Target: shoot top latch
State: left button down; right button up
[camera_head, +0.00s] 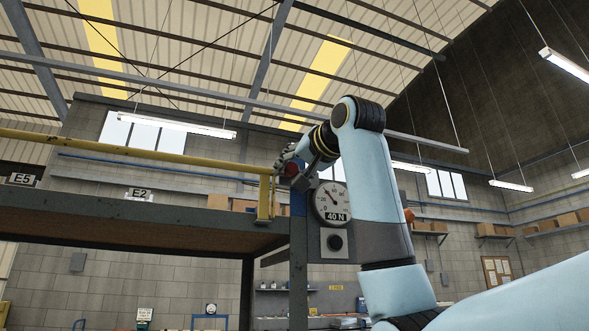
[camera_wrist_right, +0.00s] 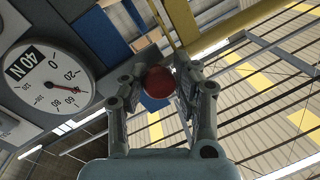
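A red ball knob (camera_wrist_right: 158,82) sits between the two fingers of my right gripper (camera_wrist_right: 163,80) in the wrist view. Both fingers appear to touch its sides, so the gripper looks shut on it. In the head view the right gripper (camera_head: 291,163) is at the top of a post, and the knob (camera_head: 291,170) shows as a small red patch there, partly hidden by the fingers. Blue parts (camera_wrist_right: 103,36) lie beside the knob. A round gauge labelled 40 N (camera_head: 329,202) is just right of the post; its needle points up and left. My left gripper is not in view.
A yellow rail (camera_head: 130,146) runs from the left to the post. A shelf deck marked E2 and E5 (camera_head: 120,215) lies below it. A square plate with a dark round part (camera_head: 334,243) is under the gauge. My right arm covers the middle right.

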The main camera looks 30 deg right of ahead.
jog(key=o, duration=0.4)
jog(key=shift+a, duration=0.25)
jog(key=shift+o, duration=0.3)
jog(key=shift+d, duration=0.2)
jog(key=s+a, duration=0.1)
jog(key=s, duration=1.1)
